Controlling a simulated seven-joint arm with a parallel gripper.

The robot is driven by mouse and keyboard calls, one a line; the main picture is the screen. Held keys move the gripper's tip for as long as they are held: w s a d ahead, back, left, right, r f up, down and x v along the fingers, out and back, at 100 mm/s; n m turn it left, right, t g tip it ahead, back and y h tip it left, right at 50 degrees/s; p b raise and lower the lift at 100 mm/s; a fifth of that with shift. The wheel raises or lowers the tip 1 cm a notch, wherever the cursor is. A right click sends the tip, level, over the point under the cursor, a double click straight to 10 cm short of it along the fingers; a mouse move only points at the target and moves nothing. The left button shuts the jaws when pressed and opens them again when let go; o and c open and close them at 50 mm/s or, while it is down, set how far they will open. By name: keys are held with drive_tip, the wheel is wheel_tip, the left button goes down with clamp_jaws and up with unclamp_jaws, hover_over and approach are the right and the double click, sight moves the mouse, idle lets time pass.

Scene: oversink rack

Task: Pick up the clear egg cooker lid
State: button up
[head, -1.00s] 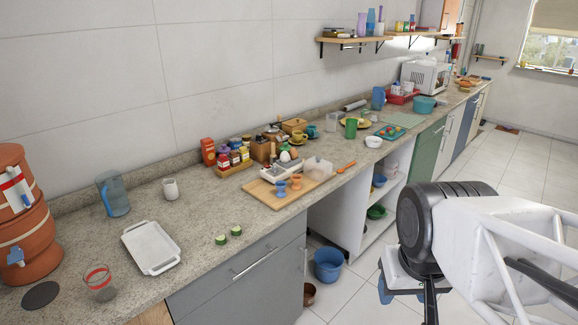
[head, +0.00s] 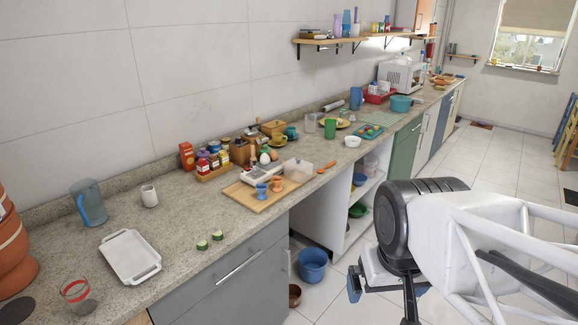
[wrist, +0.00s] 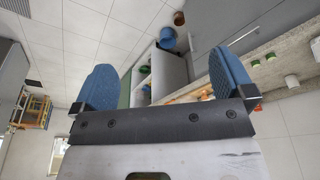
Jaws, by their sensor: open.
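The clear egg cooker lid (head: 298,171) is a translucent, box-like cover. It sits on the counter at the right end of the wooden board (head: 246,197), beside the white egg cooker (head: 258,175), in which an egg shows. My gripper (head: 382,287) is in front of the counter over the floor, well to the right of the lid and apart from it. In the wrist view its two blue fingers (wrist: 165,82) are spread wide with nothing between them. I cannot make out the lid in the wrist view.
Two small egg cups, blue (head: 261,190) and orange (head: 277,184), stand on the board. Spice jars (head: 212,160) are behind it. An orange-handled utensil (head: 327,167) lies right of the lid. A white tray (head: 131,262) and cucumber pieces (head: 203,245) are at left, with bare counter between.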

drive_tip(key=shift+w, duration=0.1)
drive_tip(key=w+a+r+n+y, duration=0.1)
drive_tip(key=w+r, duration=0.2)
drive_tip(key=w, duration=0.6)
drive_tip(key=w+r+n, duration=0.1)
drive_tip(key=w+r, duration=0.2)
drive_tip(key=w, duration=0.7)
drive_tip(key=n+y, duration=0.2)
drive_tip(key=n, duration=0.5)
hover_over(302, 164)
drive_tip(key=s, duration=0.2)
drive_tip(key=shift+t, duration=0.3)
drive_tip(key=f, duration=1.7)
drive_tip(key=shift+w+d+f, duration=0.15)
drive_tip(key=shift+d+f, duration=0.05)
drive_tip(key=shift+d, duration=0.15)
drive_tip(key=shift+w+f, duration=0.25)
drive_tip(key=shift+w, duration=0.1)
drive_tip(key=shift+x, duration=1.3)
